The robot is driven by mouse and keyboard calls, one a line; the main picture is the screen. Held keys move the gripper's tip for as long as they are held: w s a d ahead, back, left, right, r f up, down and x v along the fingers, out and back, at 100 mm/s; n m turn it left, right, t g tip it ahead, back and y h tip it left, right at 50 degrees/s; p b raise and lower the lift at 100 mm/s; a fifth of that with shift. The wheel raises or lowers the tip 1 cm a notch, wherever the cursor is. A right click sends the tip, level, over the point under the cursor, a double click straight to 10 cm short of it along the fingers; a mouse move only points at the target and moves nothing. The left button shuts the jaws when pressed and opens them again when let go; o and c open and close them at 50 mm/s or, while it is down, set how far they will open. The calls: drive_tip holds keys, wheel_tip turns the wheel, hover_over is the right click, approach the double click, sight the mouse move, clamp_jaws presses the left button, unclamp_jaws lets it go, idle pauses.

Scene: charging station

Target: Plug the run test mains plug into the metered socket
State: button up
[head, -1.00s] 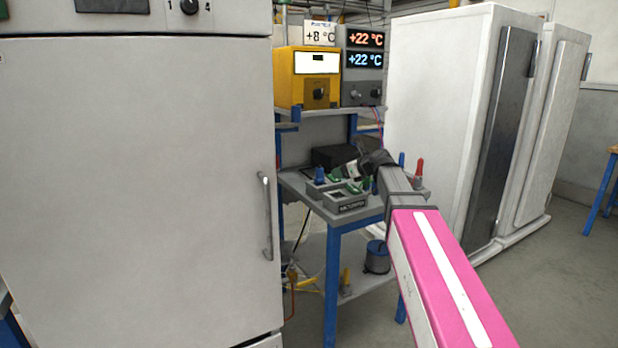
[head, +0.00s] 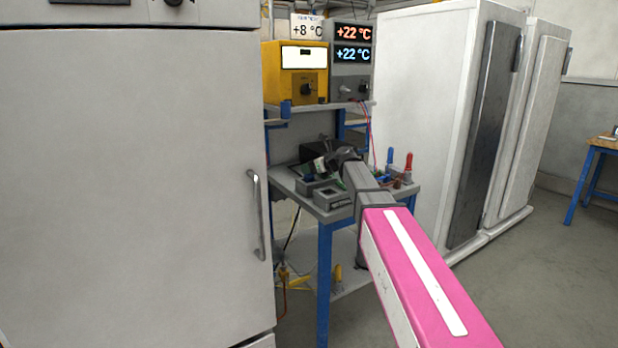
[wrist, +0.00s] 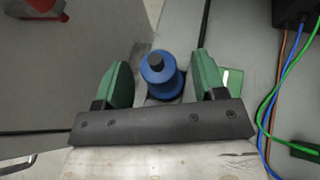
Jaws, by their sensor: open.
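A blue round plug-like piece with a black tip (wrist: 160,75) stands between the two green fingers of my gripper (wrist: 162,82) in the wrist view. The fingers are open, with a gap on both sides of it. I cannot read any marking that names it as the run test plug. In the head view my gripper (head: 328,172) is over the small bench, and the blue piece is hidden there. A grey box with a dark square face (head: 333,200) sits at the bench's front corner, possibly the metered socket; its label is not legible now.
A tall cabinet (head: 130,180) stands close on the left, white cabinets (head: 430,110) on the right. Orange, blue and green wires (wrist: 285,90) run right of the fingers. Blue and red upright pieces (head: 408,165) stand on the bench's right. A yellow instrument (head: 295,75) is on the shelf above.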

drive_tip(key=x, duration=0.3)
drive_tip(key=c, duration=1)
drive_tip(key=shift+c, duration=0.2)
